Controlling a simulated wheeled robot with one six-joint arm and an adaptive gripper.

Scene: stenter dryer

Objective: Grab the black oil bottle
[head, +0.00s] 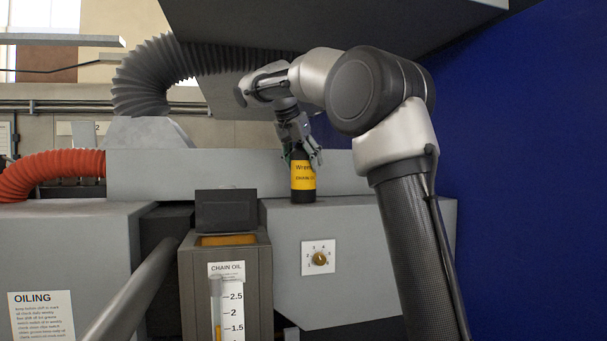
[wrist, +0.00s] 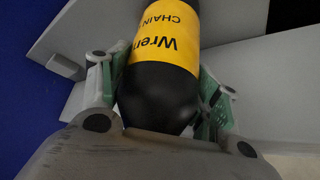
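The black oil bottle (head: 303,181) stands upright on the grey machine ledge, with a yellow label that starts "Wren". My gripper (head: 302,158) points down over its top, one finger on each side. In the wrist view the bottle (wrist: 163,90) lies between the two green-backed finger pads, and its label reads upside down. The pads of my gripper (wrist: 162,88) sit very close to the bottle's sides. I cannot tell whether they press on it or leave a slight gap. The bottle's top is partly hidden by the fingers.
A chain oil tank (head: 225,285) with a level scale and a raised dark lid (head: 227,211) stands in front, left of the bottle. A dial (head: 320,258) is on the panel below. A grey hood (head: 330,20) hangs overhead. A blue wall (head: 520,170) is at right.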

